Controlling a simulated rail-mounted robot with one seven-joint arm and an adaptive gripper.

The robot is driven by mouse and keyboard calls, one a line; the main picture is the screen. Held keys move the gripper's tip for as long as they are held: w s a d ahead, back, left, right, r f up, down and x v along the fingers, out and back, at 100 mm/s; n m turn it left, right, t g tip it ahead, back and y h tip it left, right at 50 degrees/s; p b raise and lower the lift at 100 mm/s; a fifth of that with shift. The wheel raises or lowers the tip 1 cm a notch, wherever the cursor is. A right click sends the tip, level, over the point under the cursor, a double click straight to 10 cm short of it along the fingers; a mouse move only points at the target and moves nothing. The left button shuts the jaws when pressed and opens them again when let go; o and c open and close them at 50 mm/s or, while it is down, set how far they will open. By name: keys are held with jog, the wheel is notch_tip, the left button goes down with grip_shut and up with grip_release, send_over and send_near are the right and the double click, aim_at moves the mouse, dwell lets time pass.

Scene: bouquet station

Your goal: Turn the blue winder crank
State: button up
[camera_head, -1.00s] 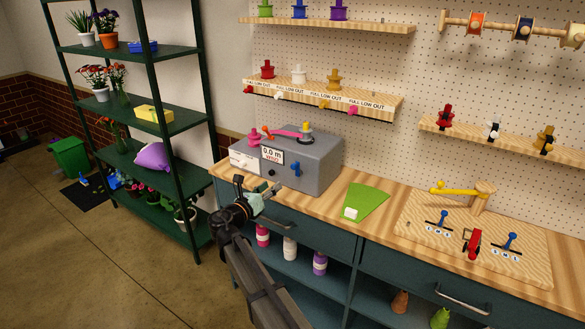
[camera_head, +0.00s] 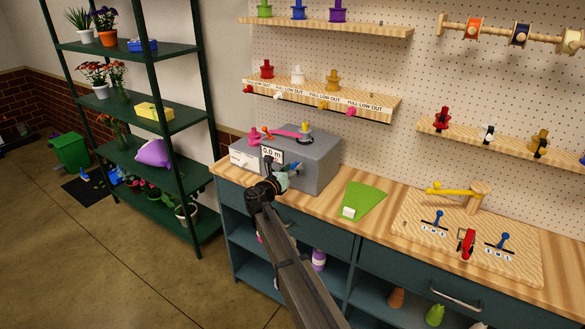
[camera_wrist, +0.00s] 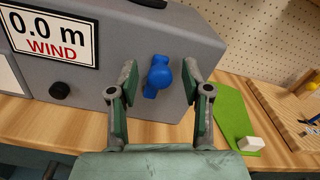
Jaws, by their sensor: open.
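The blue winder crank (camera_wrist: 158,76) is on the front face of the grey winder box (camera_head: 318,165), right of a sign reading "0.0 m WIND" (camera_wrist: 52,36). My gripper (camera_wrist: 158,80) is open, with one finger on each side of the crank in the wrist view. The fingers appear apart from the crank, and I cannot tell how far the tips are from the face.
A black knob (camera_wrist: 60,90) is on the box face, left of the crank. A green sheet with a white block (camera_head: 362,200) lies on the wooden counter (camera_head: 380,238) to the right. A wooden board (camera_head: 470,250) with levers is farther right. A green shelf rack (camera_head: 165,122) stands left.

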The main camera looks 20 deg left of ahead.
grip_shut()
jog(key=shift+d+f+m+b, duration=0.1)
jog(key=shift+m+b, duration=0.2)
jog(key=shift+b, duration=0.3)
